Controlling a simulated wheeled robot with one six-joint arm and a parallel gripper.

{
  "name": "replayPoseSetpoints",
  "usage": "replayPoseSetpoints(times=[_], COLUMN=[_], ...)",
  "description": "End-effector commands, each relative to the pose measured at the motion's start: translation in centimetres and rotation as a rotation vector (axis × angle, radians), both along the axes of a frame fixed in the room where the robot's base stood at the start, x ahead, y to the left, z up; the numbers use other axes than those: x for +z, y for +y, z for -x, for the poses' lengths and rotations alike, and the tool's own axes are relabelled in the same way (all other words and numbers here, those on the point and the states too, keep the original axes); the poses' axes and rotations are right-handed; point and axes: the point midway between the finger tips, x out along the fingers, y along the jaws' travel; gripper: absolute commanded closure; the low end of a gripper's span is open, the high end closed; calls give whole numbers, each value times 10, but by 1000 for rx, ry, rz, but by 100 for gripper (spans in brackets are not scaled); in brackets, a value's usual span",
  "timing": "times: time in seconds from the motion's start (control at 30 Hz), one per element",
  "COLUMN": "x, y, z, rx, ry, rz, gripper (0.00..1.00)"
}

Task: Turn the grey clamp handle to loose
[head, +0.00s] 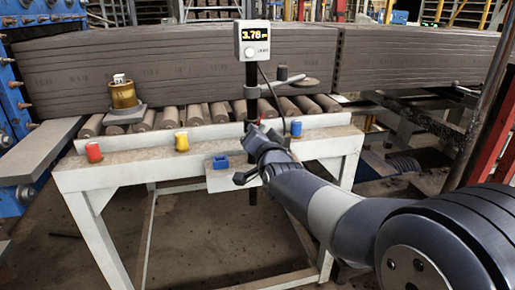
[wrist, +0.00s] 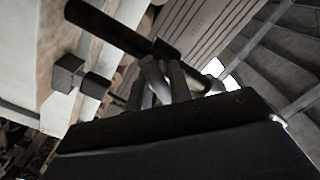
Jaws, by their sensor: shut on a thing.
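A black post (head: 252,100) stands at the bench front and carries a grey horizontal arm (head: 280,82) with a round disc (head: 310,84) at its right. My gripper (head: 256,134) is at the post, below that arm and near the bench's front edge. It is shut on the grey clamp handle, which is mostly hidden by the fingers in the head view. In the wrist view, my gripper (wrist: 164,80) shows grey finger-like parts close together beside the end of a black bar (wrist: 110,28). Whether the clamp is tight or loose cannot be told.
A display box (head: 252,40) tops the post. The white bench (head: 120,175) bears rollers (head: 170,117), a brass cylinder (head: 123,95), red (head: 94,152), yellow (head: 182,141) and blue (head: 296,128) pieces. Long grey bricks (head: 150,65) stand behind.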

Motion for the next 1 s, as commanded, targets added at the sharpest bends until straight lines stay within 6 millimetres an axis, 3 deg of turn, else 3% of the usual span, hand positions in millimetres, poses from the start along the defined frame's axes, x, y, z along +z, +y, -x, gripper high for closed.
replayPoseSetpoints(times=[1.0], x=[-1], y=[0], z=[0], rx=[1], ry=[247], rz=[-861], gripper=[100])
